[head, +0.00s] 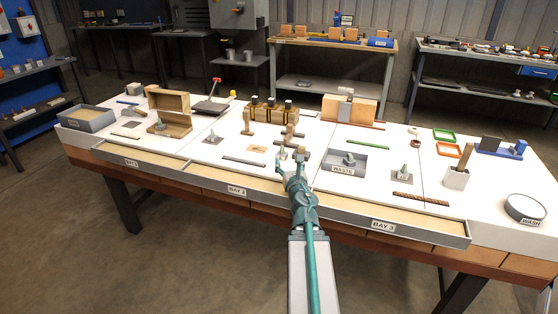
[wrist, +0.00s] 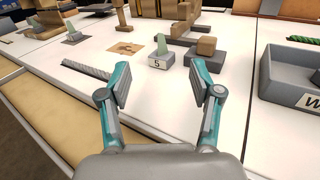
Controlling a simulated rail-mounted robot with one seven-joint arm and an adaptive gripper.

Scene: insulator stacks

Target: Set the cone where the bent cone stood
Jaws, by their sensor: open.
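My gripper (wrist: 163,86) is open and empty above the white table, its two fingers apart. In the head view my gripper (head: 292,172) is at the front of the table. A pale green cone (wrist: 162,47) stands on a grey block marked 5 (wrist: 160,62), just beyond the fingers. Another cone (wrist: 74,28) stands on a grey base farther left; it also shows in the head view (head: 212,134). A cone (head: 349,158) is in the grey WASTE tray (head: 343,170). Further cones stand at right (head: 405,169) and far left (head: 160,123). I cannot tell which cone is bent.
A wooden block (wrist: 206,46) on a grey piece stands right of the block marked 5. A brown marked square (wrist: 127,48) and a dark bar (wrist: 87,69) lie left. The WASTE tray's wall (wrist: 277,85) is at right. White table between is clear.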

